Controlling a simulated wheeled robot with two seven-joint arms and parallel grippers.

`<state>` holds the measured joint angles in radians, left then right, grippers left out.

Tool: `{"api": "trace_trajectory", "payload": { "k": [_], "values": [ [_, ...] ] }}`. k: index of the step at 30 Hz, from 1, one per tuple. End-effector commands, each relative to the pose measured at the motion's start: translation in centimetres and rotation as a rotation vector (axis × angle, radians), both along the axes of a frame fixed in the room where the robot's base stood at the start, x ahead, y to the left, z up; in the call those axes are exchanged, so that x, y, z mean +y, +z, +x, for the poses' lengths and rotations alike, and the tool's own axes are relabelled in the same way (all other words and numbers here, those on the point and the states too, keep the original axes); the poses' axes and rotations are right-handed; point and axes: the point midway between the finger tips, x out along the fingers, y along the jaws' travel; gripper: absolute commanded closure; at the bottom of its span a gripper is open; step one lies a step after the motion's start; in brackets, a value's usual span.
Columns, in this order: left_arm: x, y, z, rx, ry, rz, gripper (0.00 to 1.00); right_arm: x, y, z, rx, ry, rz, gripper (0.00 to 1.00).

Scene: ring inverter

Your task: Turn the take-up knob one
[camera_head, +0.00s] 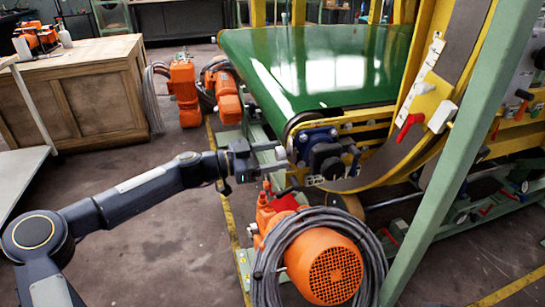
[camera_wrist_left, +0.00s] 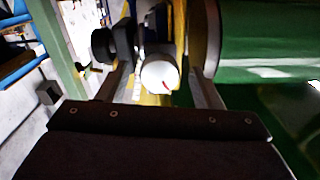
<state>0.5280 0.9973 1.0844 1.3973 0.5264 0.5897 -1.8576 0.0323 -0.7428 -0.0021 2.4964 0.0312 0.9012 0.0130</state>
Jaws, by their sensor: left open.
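The gripper is open. I cannot tell how far the fingertips reach along the knob. My right gripper is not in view.
The green conveyor belt (camera_head: 315,65) lies beyond the gripper. A dark bearing block (camera_head: 325,155) is just to its right. An orange motor with coiled cable (camera_head: 325,265) stands below. A green post (camera_head: 455,150) rises at the right. A wooden cabinet (camera_head: 75,95) stands at the left.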

Motion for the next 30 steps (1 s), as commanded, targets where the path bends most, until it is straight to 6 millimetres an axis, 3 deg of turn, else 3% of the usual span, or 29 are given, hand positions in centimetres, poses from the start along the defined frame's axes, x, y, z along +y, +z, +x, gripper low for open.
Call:
{"api": "trace_trajectory", "payload": {
  "k": [5, 15, 30],
  "values": [
    [0.01, 0.00, 0.01, 0.001, 0.000, 0.000, 0.40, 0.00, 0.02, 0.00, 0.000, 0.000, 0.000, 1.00],
    [0.03, 0.00, -0.01, 0.000, 0.000, 0.000, 0.84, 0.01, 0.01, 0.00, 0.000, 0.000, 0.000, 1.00],
    [0.03, -0.08, 0.00, 0.125, 0.000, -0.040, 0.85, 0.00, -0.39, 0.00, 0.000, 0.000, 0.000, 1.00]
  ]
}}
